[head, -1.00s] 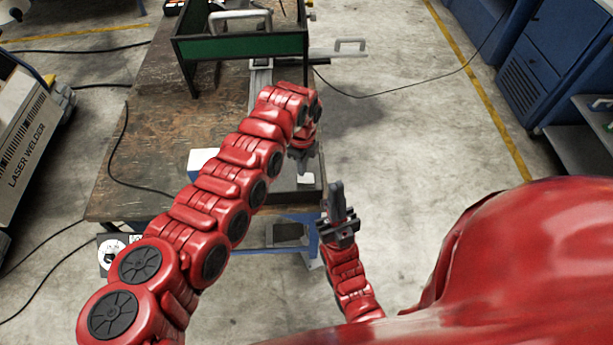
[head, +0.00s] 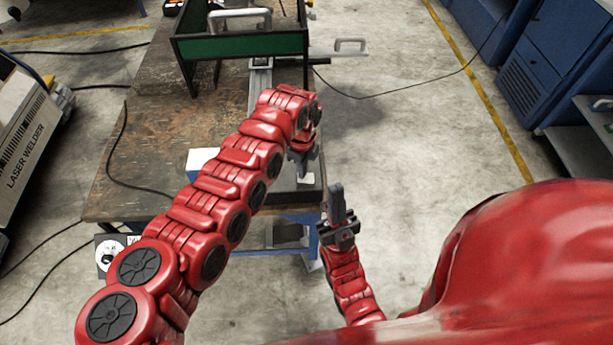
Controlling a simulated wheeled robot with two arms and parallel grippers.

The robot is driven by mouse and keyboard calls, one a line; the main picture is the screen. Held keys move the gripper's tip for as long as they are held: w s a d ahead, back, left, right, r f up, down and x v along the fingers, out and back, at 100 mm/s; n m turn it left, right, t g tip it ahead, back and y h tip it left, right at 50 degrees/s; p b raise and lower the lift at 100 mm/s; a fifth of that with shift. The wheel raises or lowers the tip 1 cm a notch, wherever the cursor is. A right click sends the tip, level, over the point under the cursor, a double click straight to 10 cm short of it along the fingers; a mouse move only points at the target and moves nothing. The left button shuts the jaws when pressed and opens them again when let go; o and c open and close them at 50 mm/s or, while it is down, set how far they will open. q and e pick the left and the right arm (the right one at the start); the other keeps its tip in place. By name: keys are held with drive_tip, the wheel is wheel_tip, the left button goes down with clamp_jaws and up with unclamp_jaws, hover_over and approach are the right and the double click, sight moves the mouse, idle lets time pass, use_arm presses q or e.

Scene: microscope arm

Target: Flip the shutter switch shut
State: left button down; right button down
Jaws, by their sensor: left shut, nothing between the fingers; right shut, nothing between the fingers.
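I cannot make out the shutter switch; it is too small or hidden behind my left arm. My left arm reaches over the near right corner of the worn wooden table (head: 140,203). My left gripper (head: 301,174) points down there, shut and empty, beside a small pale patch on a dark surface at the table's edge. I cannot tell whether its tips touch anything. My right gripper (head: 336,187) is shut and empty, pointing up and away from me off the table's near right corner, over the floor.
A white box (head: 202,160) stands left of my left arm, partly hidden by it. A green-fronted metal frame (head: 240,45) stands at the table's far end. A black cable (head: 118,160) lies on the table's left side. Concrete floor to the right is open.

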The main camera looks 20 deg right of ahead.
use_arm(q)
drive_tip(key=shift+f+b, duration=0.3)
drive_tip(key=shift+f, duration=0.15)
drive_tip(key=shift+s+r, duration=0.1)
drive_tip(key=shift+r, duration=0.05)
drive_tip(key=shift+r+p, duration=0.55)
drive_tip(key=shift+r, duration=0.35)
drive_tip(key=shift+r+p, duration=0.55)
drive_tip(key=shift+r, duration=1.95)
